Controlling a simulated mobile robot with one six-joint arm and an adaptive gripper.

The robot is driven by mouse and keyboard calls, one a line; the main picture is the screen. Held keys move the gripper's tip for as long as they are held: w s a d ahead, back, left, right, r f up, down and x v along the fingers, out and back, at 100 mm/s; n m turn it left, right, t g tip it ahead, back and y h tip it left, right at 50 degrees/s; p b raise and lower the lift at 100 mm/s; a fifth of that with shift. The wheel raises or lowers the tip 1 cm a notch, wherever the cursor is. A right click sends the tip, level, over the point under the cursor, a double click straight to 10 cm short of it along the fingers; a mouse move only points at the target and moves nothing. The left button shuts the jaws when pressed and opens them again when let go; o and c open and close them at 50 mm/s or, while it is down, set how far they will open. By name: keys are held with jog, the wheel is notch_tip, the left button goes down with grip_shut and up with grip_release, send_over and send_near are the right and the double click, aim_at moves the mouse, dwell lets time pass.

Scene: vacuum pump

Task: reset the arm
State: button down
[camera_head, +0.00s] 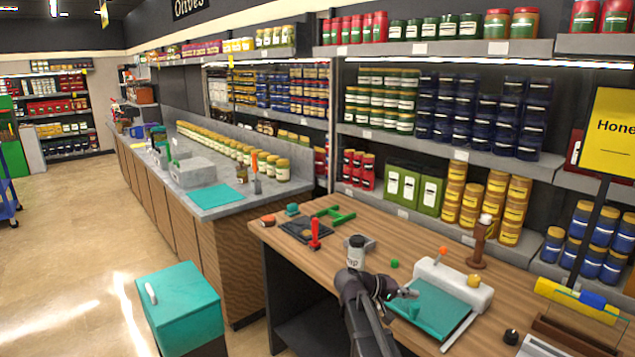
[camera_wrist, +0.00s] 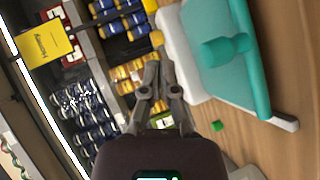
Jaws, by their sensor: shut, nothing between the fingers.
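My arm rises from the bottom of the head view. My gripper (camera_head: 408,293) points right, in front of a white and teal machine (camera_head: 475,293) on the wooden table. In the wrist view my gripper (camera_wrist: 152,66) has its fingertips together with nothing between them. The same machine shows at the upper right of the wrist view (camera_wrist: 183,52), with its teal plate (camera_wrist: 245,75) beside the fingers. I cannot tell from these views whether the gripper touches the machine.
A teal bin (camera_head: 180,300) stands at the left. Open floor (camera_head: 60,250) lies further left.

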jog(key=s+a+f+y, duration=0.4)
jog(key=s+f+y, duration=0.2)
jog(key=s, duration=0.3)
jog(key=s+a+f+n+g+y, duration=0.1)
jog(key=s+a+f+y, duration=0.3)
jog(key=s+f+y, duration=0.2)
jog(key=s+y, duration=0.2)
jog(key=shift+s+a+f, duration=0.15)
jog(key=shift+s, duration=0.2)
